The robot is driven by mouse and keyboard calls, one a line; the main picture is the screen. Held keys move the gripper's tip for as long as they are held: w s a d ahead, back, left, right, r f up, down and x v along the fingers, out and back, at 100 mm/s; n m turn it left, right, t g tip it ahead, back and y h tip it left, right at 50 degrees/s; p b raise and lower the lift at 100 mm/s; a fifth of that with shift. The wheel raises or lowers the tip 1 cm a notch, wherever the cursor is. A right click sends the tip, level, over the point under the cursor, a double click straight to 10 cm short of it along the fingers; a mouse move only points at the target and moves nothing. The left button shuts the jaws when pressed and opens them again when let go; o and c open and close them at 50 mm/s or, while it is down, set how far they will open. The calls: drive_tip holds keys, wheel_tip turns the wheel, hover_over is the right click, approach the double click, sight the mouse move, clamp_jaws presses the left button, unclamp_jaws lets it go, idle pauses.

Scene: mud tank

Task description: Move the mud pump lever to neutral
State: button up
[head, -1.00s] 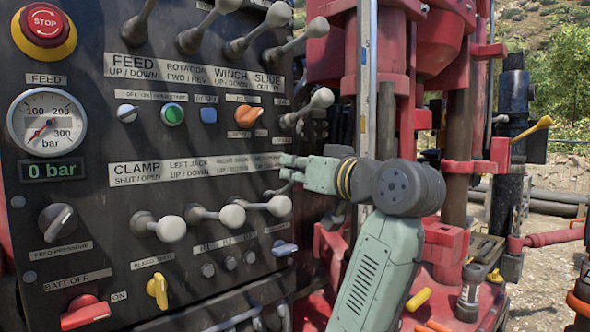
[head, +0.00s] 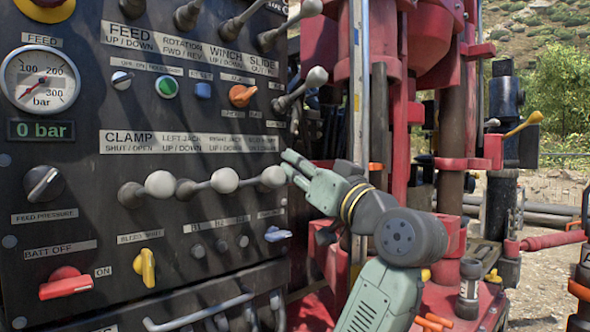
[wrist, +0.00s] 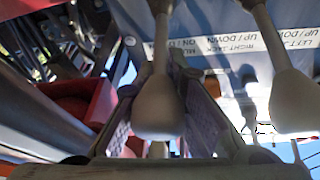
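In the wrist view, a lever with a pale rounded knob (wrist: 158,108) hangs between my two fingers, in front of a partly covered label starting "MU" with "ON / O" below. I take it as the mud pump lever. My gripper (wrist: 158,122) appears open, one finger on each side of the knob; I cannot tell if either touches it. In the head view, my gripper (head: 287,163) is at the right end of the lower lever row and hides this lever. The right jack lever (head: 272,178) is just left of the fingers.
The neighbouring lever knob (wrist: 295,100) is close on the right in the wrist view. The clamp lever (head: 160,184) and left jack lever (head: 224,180) stand further left. A blue switch (head: 277,234) sits below, and a red rig frame (head: 458,165) stands to the right.

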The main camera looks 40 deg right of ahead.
drive_tip(key=o, duration=0.4)
drive_tip(key=shift+s+d+r, duration=0.1)
drive_tip(key=shift+s+r, duration=0.2)
drive_tip(key=shift+s, duration=0.15)
drive_tip(key=shift+w+f, duration=0.1)
drive_tip(key=shift+w, duration=0.05)
drive_tip(key=v, duration=1.2)
drive_tip(key=shift+f, duration=0.1)
